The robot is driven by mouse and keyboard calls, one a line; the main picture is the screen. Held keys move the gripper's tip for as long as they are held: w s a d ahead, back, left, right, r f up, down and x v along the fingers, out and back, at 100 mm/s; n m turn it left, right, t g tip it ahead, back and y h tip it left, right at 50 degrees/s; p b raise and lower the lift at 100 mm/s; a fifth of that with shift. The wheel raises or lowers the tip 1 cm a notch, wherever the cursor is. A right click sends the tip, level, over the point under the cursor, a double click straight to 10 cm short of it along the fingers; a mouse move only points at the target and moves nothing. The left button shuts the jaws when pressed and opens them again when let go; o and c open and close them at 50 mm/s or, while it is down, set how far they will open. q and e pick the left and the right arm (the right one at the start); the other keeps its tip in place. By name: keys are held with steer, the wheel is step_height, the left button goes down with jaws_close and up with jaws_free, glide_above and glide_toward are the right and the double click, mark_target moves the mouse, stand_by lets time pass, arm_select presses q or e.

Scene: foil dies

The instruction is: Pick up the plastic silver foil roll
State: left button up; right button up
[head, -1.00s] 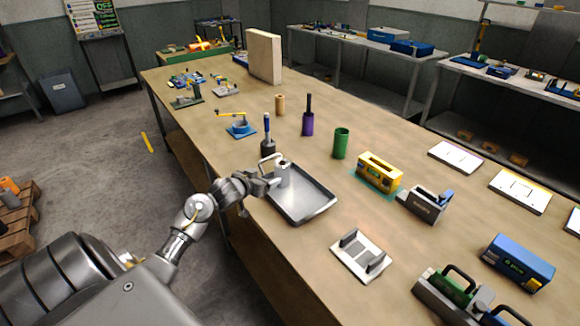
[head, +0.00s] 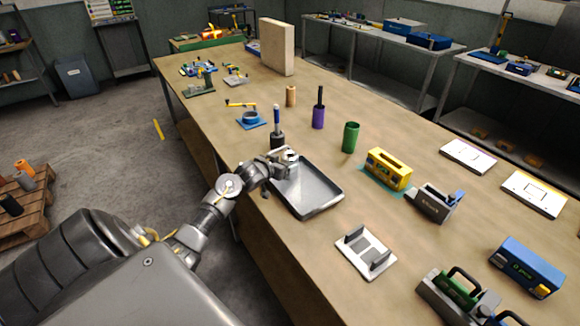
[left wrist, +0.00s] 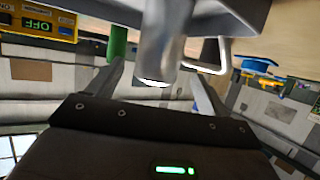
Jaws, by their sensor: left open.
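The silver foil roll (left wrist: 163,50) shows as an upright-looking grey cylinder in the left wrist view, lying between the two fingers of my left gripper (left wrist: 158,85). Gaps show on both sides of it, so the fingers look apart from it. In the head view the roll (head: 291,155) stands at the back left corner of the dark metal tray (head: 325,205), mostly hidden by my left gripper (head: 283,163). The gripper is open. My right gripper is out of view.
A blue-handled tool on a dark base (head: 277,130) stands close behind the tray. A green cylinder (head: 350,138), a purple roll (head: 318,115) and a yellow box (head: 388,170) stand further right. The tabletop (head: 320,265) in front of the tray is partly bare.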

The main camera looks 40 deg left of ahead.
mark_target(290, 153)
arm_select(q)
steer(key=p+x, duration=0.1)
steer(key=x, duration=0.4)
steer(key=shift+d, duration=0.15)
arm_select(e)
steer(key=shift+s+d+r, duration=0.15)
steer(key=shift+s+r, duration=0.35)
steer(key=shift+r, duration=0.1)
arm_select(q)
steer(key=shift+s, duration=0.1)
steer(key=c, duration=1.2)
steer(key=shift+r, duration=0.15)
steer(key=shift+r, duration=0.3)
step_height(290, 153, up, 3)
steer(key=shift+f, duration=0.25)
steer(key=s+a+r, duration=0.1)
steer(key=s+r, duration=0.2)
steer(key=s, duration=0.1)
steer(key=s+a+r+b, duration=0.1)
steer(key=s+a+r, duration=0.1)
steer(key=s+r, duration=0.1)
steer(key=s+a+r, duration=0.2)
steer(key=s+r, duration=0.1)
steer(key=s, duration=0.3)
steer(key=shift+a+r+b, duration=0.2)
steer(key=shift+r+b, duration=0.1)
steer(key=shift+b, duration=0.1)
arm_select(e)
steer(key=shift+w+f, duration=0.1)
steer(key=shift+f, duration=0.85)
